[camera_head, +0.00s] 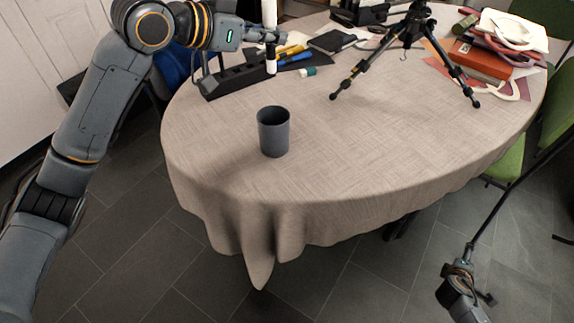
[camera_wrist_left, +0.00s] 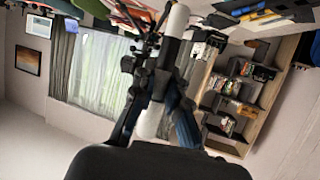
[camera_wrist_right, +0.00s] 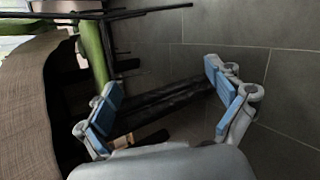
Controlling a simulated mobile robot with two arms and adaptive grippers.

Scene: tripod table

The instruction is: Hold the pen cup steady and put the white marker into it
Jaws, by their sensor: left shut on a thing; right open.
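The dark grey pen cup (camera_head: 273,133) stands upright on the tablecloth near the front of the table; its mouth is open upward. My left gripper (camera_head: 270,37) is shut on the white marker (camera_head: 269,12), which has a black section and is held upright above the table, behind the cup and apart from it. In the left wrist view the white marker (camera_wrist_left: 152,118) runs between the fingers of the left gripper (camera_wrist_left: 158,85). My right gripper (camera_head: 468,278) is low at the right, off the table and far from the cup. It is open and empty in the right wrist view (camera_wrist_right: 163,97).
The round table (camera_head: 330,150) has clear cloth around the cup. A black tripod (camera_head: 410,28) and a stack of books (camera_head: 480,60) stand farther back right.

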